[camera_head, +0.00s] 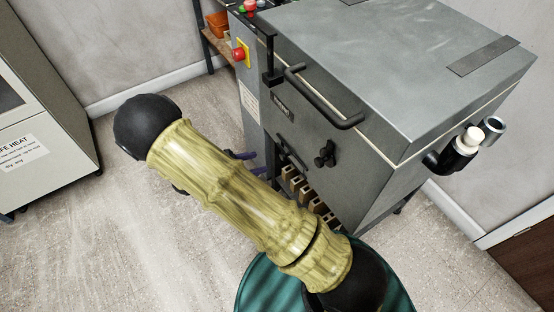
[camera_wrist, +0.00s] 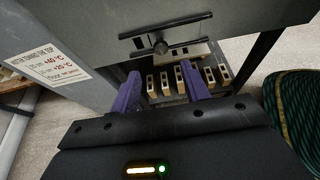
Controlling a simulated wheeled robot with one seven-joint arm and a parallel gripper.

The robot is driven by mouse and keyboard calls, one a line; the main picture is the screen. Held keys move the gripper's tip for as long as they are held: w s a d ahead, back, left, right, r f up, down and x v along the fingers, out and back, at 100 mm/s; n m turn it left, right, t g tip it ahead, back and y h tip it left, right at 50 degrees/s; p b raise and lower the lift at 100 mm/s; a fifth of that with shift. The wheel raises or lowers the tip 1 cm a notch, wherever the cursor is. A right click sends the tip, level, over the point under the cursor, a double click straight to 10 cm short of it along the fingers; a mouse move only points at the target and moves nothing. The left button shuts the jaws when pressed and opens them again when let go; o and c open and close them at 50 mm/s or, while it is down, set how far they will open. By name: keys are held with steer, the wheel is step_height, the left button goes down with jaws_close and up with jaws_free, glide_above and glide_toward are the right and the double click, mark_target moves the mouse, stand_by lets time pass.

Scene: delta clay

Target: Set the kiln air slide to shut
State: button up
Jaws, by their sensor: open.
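The kiln (camera_head: 300,130) is a large grey box with a dark front. Low on that front in the head view is a short dark bar (camera_head: 290,151), with a black knob (camera_head: 326,154) to its right. The wrist view shows a dark horizontal bar (camera_wrist: 188,20) with a black knob (camera_wrist: 160,46) near its middle. I cannot tell for certain which part is the air slide, or read its setting. My gripper (camera_wrist: 160,92) has two purple fingers, apart and empty, below the bar and knob. The fingers are partly hidden behind my arm in the head view (camera_head: 249,163).
Several pale bricks (camera_wrist: 209,76) stand under the kiln. A handle (camera_head: 325,100) sticks out above the bar. A grey post with a label (camera_wrist: 50,65) stands left of my gripper. A green striped round thing (camera_head: 262,285) is at the bottom.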

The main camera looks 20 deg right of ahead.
mark_target(281, 157)
steer(key=b+x, duration=0.2)
steer(key=x, duration=0.7)
steer(key=shift+s+f, duration=0.1)
steer(key=shift+s, duration=0.05)
